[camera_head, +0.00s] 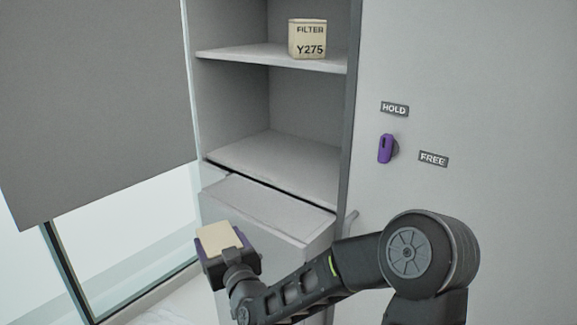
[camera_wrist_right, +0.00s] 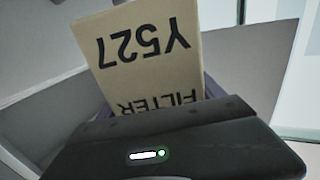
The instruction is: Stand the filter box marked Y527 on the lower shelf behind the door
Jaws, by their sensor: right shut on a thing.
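The filter box marked Y527 is a tan box (camera_head: 219,238), held in my right gripper (camera_head: 230,255) in front of the cabinet, left of and below its open shelves. In the right wrist view the box (camera_wrist_right: 145,52) shows its Y527 and FILTER print upside down, with part of the print hidden by the gripper body. The lower shelf (camera_head: 280,160) is bare where it shows. A large grey panel (camera_head: 95,90), apparently the door, stands at the upper left, clear of the shelf opening. My left gripper is not in view.
Another filter box, marked Y275 (camera_head: 307,39), stands on the upper shelf (camera_head: 265,56). A protruding drawer-like front (camera_head: 268,207) sits below the lower shelf. A purple lever (camera_head: 386,148) is on the right panel, between HOLD (camera_head: 394,108) and FREE (camera_head: 433,159) labels.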

